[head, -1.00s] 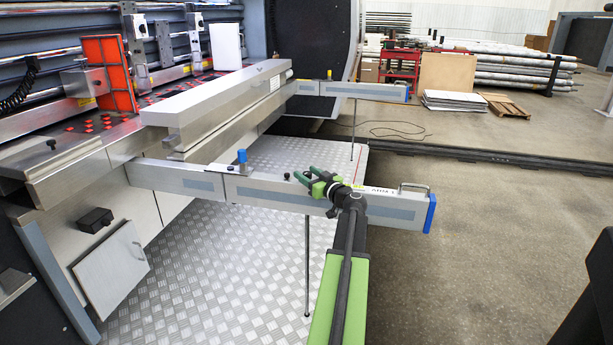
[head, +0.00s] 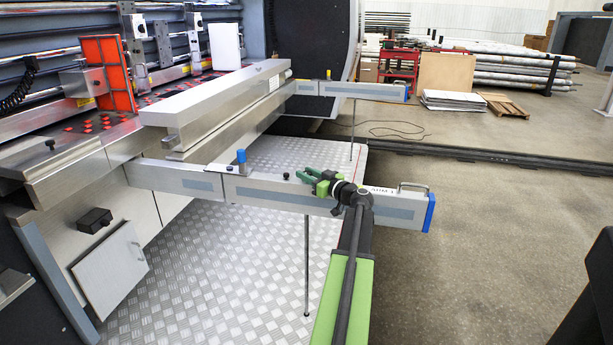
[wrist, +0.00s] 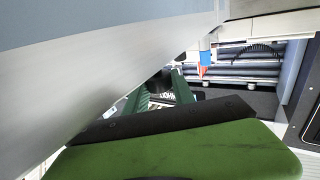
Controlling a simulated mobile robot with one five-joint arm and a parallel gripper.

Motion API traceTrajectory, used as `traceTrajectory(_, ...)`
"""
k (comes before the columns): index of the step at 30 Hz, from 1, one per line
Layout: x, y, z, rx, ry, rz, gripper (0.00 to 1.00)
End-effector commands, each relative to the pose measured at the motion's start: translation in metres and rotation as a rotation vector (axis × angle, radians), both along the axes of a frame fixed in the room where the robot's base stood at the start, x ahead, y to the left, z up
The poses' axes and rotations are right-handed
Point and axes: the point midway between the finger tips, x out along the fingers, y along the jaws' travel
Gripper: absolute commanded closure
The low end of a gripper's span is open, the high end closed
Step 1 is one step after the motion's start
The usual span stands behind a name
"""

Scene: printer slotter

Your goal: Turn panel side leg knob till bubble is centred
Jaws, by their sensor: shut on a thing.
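The near panel arm (head: 270,194), labelled ARM 1, is a long grey beam with a blue end cap and a handle. A thin support leg (head: 307,265) stands under it on the floor plate. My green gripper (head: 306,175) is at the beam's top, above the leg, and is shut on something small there. The held part is mostly hidden by the fingers; it looks like the leg knob. In the wrist view the fingers (wrist: 162,92) reach forward with a dark part between them. I cannot make out a bubble in either view.
A small black knob (head: 286,176) and a blue-topped knob (head: 241,157) stand on the beam left of my gripper. A second arm (head: 350,91) with its own leg is behind. A long metal bar (head: 215,100) lies at the left. Open floor (head: 490,240) lies right.

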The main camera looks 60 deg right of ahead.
Motion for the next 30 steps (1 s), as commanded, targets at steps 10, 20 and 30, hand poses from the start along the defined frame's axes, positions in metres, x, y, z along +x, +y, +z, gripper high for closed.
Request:
traceTrajectory(10, 0.000, 0.001, 0.000, 0.000, 0.000, 0.000, 0.48)
traceTrajectory(20, -0.009, 0.003, 0.000, 0.000, 0.000, -0.001, 0.48)
traceTrajectory(30, -0.094, 0.026, 0.000, 0.000, 0.000, -0.004, 0.48)
